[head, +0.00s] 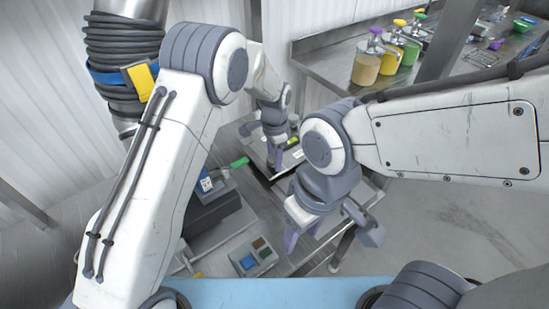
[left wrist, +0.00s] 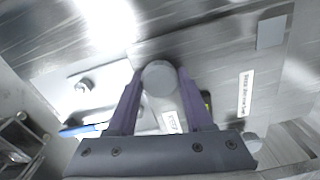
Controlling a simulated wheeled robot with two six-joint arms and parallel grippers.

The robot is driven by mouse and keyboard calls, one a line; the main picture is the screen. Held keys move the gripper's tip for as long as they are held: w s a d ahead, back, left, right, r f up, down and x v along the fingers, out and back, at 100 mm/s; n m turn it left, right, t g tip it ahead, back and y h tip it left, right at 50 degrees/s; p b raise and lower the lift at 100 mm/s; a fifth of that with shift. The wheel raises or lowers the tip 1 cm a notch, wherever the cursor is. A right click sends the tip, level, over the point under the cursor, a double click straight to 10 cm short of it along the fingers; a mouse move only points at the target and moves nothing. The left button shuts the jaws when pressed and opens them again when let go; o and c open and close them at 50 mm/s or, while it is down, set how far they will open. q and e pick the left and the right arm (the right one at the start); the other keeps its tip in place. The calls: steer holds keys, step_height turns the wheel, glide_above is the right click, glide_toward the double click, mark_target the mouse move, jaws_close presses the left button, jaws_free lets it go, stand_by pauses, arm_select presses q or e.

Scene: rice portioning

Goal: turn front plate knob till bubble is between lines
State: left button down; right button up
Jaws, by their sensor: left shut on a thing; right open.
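The front plate (left wrist: 232,70) is a flat metal plate with labels on it; it also shows at the back in the head view (head: 258,152). My left gripper (left wrist: 160,90) has its purple fingers shut on a round grey knob (left wrist: 160,76) at the plate. In the head view my left gripper (head: 276,158) points down over the plate. A yellow-green level (head: 293,142) lies beside it; in the left wrist view it is mostly hidden behind a finger. I cannot make out the bubble or its lines. My right gripper (head: 300,238) is open and empty, nearer and lower, over the table.
A small box with coloured compartments (head: 253,258) and a dark device (head: 210,208) stand at the left. A green handle (head: 239,162) sticks out near the plate. Pump bottles (head: 367,64) stand on the back-right counter. Another small knob (left wrist: 84,86) shows on the plate.

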arm_select(q)
steer(key=n, duration=0.7)
steer(key=shift+w+r, duration=0.1)
steer(key=shift+w, duration=0.05)
steer(key=n, duration=0.6)
steer(key=shift+a+n, duration=0.15)
steer(key=shift+n, duration=0.25)
steer(key=n, duration=1.3)
steer(key=shift+n, duration=0.3)
steer(key=shift+c, duration=1.4)
jaws_free()
steer(key=shift+r, duration=0.1)
